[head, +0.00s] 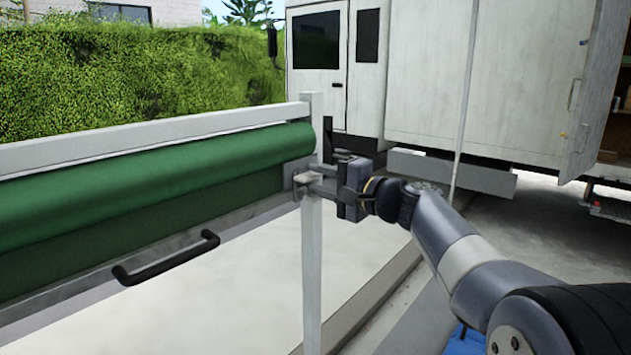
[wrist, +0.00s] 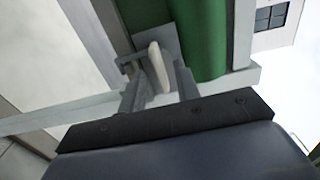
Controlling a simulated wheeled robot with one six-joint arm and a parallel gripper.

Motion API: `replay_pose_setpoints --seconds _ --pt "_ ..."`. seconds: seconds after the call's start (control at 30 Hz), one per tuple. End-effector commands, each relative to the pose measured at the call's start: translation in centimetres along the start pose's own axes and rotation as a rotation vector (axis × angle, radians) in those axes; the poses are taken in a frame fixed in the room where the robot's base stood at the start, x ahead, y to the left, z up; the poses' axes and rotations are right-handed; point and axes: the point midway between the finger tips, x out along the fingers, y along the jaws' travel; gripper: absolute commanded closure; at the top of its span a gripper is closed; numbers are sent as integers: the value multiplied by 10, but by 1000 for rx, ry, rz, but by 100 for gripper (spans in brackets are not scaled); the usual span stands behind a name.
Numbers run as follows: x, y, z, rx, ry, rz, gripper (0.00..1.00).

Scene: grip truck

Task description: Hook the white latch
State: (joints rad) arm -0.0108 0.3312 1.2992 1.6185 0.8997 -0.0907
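The white latch (wrist: 160,68) is a small, pale, rounded lever on a grey plate beside the green roll in the wrist view. My gripper (wrist: 153,80) has one finger on each side of it. The fingers stand apart, with a narrow gap showing beside the latch, so the gripper looks open around it. In the head view my gripper (head: 306,184) reaches in from the right to the top part of the white post, at the end of the green roll. The latch is small there and partly hidden by the fingers. Whether a finger touches it is unclear.
A green roll (head: 150,170) runs left under a white rail (head: 150,139). A black handle (head: 165,261) sits low in front. The white post (head: 312,270) stands below my gripper. A white truck (head: 420,80) stands behind, with open pavement between.

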Motion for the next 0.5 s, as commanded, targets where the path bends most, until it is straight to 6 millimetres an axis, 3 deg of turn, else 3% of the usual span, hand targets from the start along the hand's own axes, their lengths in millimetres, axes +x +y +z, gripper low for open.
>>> replay_pose_setpoints --seconds 0.3,0.5 --pt "-66 3 0 -2 5 0 69" --pt "-89 2 0 -1 2 1 69"
